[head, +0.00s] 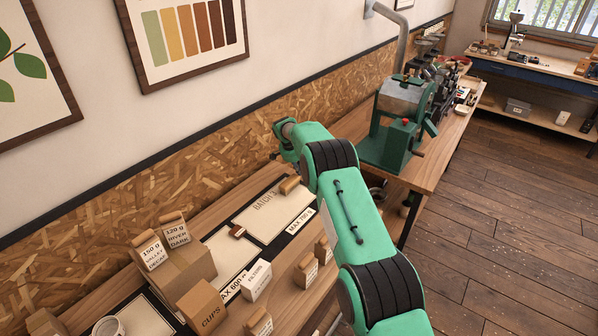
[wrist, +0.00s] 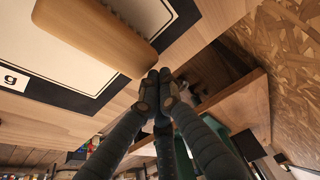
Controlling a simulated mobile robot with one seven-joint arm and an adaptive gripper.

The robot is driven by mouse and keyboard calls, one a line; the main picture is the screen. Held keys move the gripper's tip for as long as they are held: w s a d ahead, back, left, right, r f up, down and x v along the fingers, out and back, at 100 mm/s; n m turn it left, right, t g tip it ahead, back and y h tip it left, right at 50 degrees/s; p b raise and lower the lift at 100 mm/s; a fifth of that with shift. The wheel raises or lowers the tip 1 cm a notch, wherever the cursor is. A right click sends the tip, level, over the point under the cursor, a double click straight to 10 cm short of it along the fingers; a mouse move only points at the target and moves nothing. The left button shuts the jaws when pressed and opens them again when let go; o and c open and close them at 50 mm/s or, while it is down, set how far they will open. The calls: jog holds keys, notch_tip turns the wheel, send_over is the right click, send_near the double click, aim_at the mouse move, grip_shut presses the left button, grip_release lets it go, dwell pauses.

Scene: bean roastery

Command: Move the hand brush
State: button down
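A rounded tan wooden piece (head: 290,185) lies at the far end of the pale mat marked "BATCH 3" on the bench. A large rounded wooden block in the wrist view (wrist: 95,35), close to the camera at upper left, looks like the same piece. My gripper's dark fingers (wrist: 160,88) come together at their tips, with nothing visible between them. They are beside the block and apart from it. In the head view the arm's end is above the bench, behind that piece, and the fingers are hard to make out.
A small brown object (head: 237,231) lies on the mat's near edge. Labelled bags and boxes, including a "CUPS" box (head: 201,308), crowd the near bench. A green roasting machine (head: 397,128) stands beyond my arm. The chipboard wall runs along the back.

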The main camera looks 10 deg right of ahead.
jog(key=s+a+b, duration=0.2)
jog(key=s+a, duration=0.5)
jog(key=s+a+b, duration=0.1)
jog(key=s+a, duration=0.6)
jog(key=shift+s+a+b, duration=0.2)
jog(key=shift+a+b, duration=0.05)
jog(key=shift+b, duration=0.1)
jog(key=shift+w+d, duration=0.1)
dwell(0.3)
jog(key=shift+w+d, duration=0.3)
jog(key=shift+d, duration=0.05)
jog(key=shift+w+d, duration=1)
jog(key=shift+w, duration=0.05)
jog(key=p+v, duration=0.1)
jog(key=v, duration=0.9)
jog(key=shift+s, duration=0.1)
